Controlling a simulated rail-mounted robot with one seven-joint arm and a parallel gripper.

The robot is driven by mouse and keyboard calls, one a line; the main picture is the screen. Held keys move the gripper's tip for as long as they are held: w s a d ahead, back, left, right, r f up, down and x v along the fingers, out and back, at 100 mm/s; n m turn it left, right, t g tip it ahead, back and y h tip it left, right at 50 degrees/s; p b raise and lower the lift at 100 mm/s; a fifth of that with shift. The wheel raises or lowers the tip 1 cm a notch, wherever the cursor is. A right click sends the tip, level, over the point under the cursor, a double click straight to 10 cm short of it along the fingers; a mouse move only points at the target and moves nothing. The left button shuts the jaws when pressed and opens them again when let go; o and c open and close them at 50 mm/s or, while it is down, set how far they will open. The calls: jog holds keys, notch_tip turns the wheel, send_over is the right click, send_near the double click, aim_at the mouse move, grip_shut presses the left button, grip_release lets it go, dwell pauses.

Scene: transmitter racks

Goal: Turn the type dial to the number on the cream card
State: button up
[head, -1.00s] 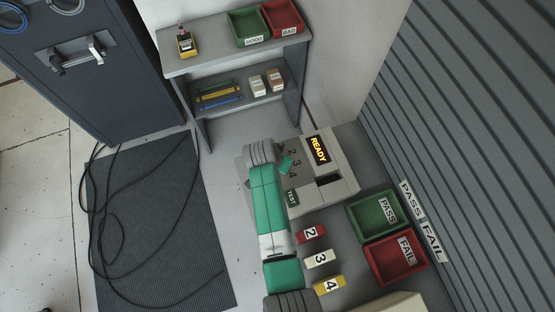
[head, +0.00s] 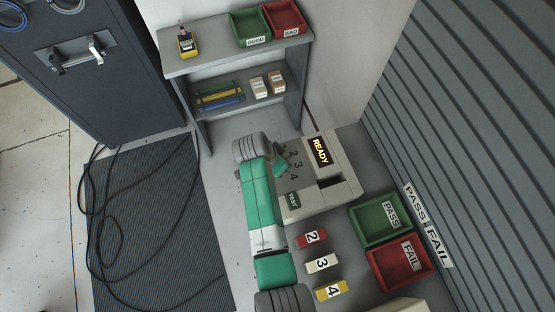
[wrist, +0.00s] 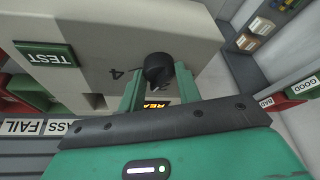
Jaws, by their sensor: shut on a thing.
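The type dial is a black knob (wrist: 158,69) on the tester's sloping face. In the wrist view it sits between the two green fingers of my gripper (wrist: 159,82), which is shut on it. In the head view my gripper (head: 281,166) is at the dial and hides it, beside the printed numbers 2, 3 and 4. I cannot tell which number the dial points to. The cream card (head: 321,263) shows a 3 and lies between the red card (head: 311,238) with a 2 and the yellow card (head: 331,290) with a 4. The tester's display (head: 320,151) reads READY.
The TEST button (head: 292,201) is close to my arm on the tester. The green PASS tray (head: 357,228) and red FAIL tray (head: 377,280) stand right of the cards. A grey shelf (head: 215,58) stands behind, and cables lie on the floor mat (head: 160,240).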

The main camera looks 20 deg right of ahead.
jog(key=o, duration=1)
jog(key=shift+c, duration=0.2)
jog(key=v, duration=0.7)
jog(key=shift+r, duration=0.35)
jog(key=shift+a, duration=0.15)
